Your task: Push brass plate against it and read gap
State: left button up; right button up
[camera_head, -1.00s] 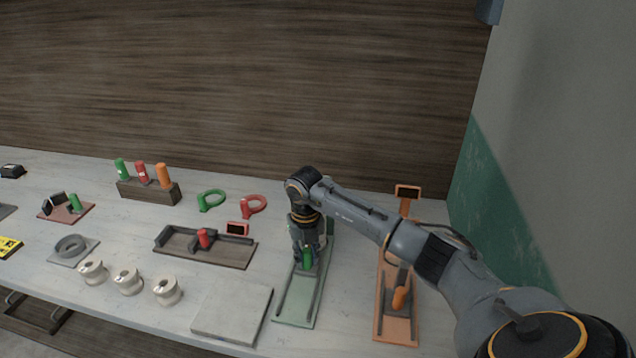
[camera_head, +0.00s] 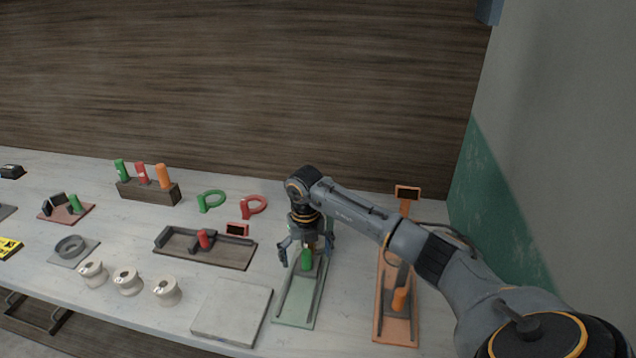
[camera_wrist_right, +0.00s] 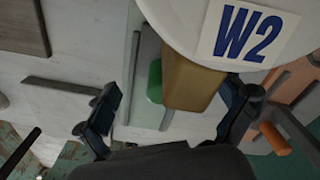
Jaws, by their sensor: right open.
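My right gripper (camera_head: 306,256) is open, its fingers spread on either side of the green knob (camera_head: 306,259) on the green rail fixture (camera_head: 293,314). In the right wrist view, the open fingers (camera_wrist_right: 170,97) flank a brass-coloured block (camera_wrist_right: 190,82), with the green knob (camera_wrist_right: 155,82) beside it. A white round piece labelled W2 (camera_wrist_right: 245,32) stands right beside the brass block in that view. Whether they touch is unclear. In the head view the gripper hides most of this spot, and I see no gap reading. My left gripper is not in view.
An orange rail fixture (camera_head: 395,331) with a small display (camera_head: 408,193) stands to the right. A dark fixture with a red knob (camera_head: 203,239), a grey slab (camera_head: 232,312) and several cream spools (camera_head: 167,291) lie to the left. The wall (camera_head: 570,160) bounds the right side.

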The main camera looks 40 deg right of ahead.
notch_tip(320, 180, up, 7)
jog(key=p, duration=0.4)
jog(key=shift+f, duration=0.1)
jog(key=shift+f, duration=0.1)
